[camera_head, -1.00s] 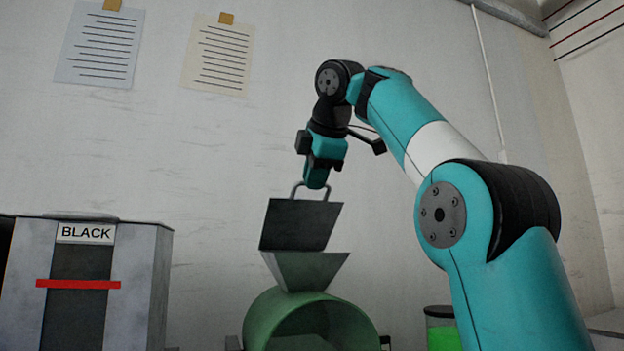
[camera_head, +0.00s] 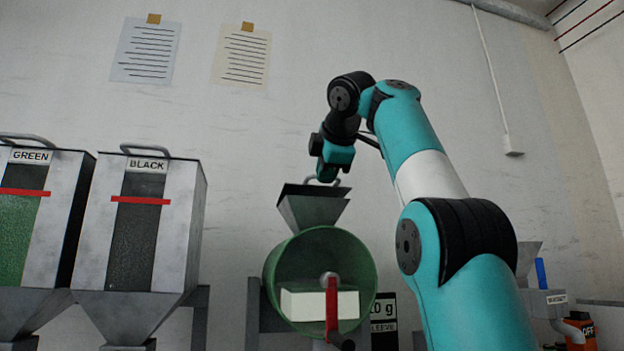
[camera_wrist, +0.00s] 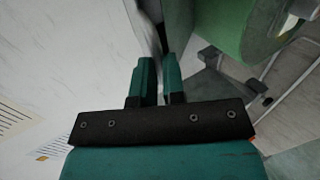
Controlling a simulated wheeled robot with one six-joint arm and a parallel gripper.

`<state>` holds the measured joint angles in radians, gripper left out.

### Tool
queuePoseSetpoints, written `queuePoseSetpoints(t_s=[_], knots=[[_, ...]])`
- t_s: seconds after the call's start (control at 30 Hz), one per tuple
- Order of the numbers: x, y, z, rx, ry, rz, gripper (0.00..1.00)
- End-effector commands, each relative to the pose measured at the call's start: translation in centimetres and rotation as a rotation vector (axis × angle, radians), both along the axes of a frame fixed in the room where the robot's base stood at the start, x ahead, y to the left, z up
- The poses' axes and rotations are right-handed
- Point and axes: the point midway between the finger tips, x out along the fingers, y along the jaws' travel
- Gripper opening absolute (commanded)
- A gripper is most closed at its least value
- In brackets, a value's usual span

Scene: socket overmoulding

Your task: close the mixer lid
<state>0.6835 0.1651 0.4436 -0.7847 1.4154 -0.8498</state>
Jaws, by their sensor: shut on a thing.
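The mixer is a green drum (camera_head: 275,277) with a grey metal hopper (camera_head: 313,212) on top, in the head view. Its dark lid (camera_head: 300,189) shows as a thin, nearly edge-on strip low over the hopper's mouth; I cannot tell whether it touches the rim all round. My gripper (camera_head: 326,176) is above the lid, shut on the lid's handle (camera_head: 335,181), which is mostly hidden by the jaws.
Metal bins labelled BLACK (camera_head: 187,230) and GREEN (camera_head: 72,215) stand to the left. A small grey machine (camera_head: 545,302) stands at the right.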

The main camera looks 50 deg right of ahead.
Motion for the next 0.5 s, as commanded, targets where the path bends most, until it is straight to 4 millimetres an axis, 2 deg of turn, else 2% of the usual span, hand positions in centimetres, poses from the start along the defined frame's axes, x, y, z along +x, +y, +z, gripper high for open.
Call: queuePoseSetpoints(t_s=[0.03,0.1,0.5], knots=[[-0.2,-0.1,-1.1,0.005,-0.005,-0.008,0.00],[-0.2,0.0,-1.8,0.005,-0.005,-0.008,0.00],[-0.3,0.2,-4.6,0.006,0.005,-0.006,0.00]])
